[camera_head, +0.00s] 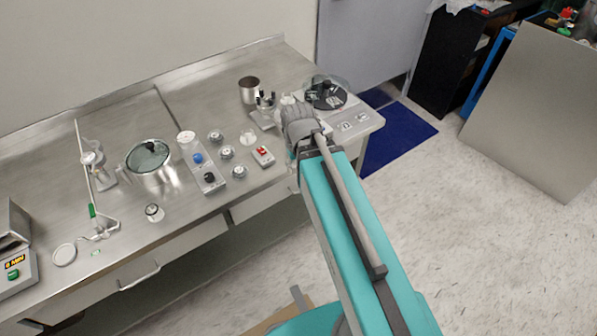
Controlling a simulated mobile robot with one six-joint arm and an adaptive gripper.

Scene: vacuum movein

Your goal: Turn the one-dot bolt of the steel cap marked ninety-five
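Several small steel caps sit on the steel bench: one (215,136) at the back, one (226,152) in the middle, one (239,171) nearer the front edge, and another round fitting (153,212) further left. Their markings and bolt dots are too small to read, so I cannot tell which is marked ninety-five. My gripper (292,104) is over the right part of the bench, to the right of these caps. My wrist covers most of it. Its fingers do not show clearly, and I cannot tell whether it touches or holds anything.
A glass-lidded pot (150,176), a block with blue and black knobs (203,167) and a red-switch box (263,156) stand left of my arm. A steel cup (249,91) and a dark disc under a clear cover (326,94) are beyond it. Bare bench lies behind.

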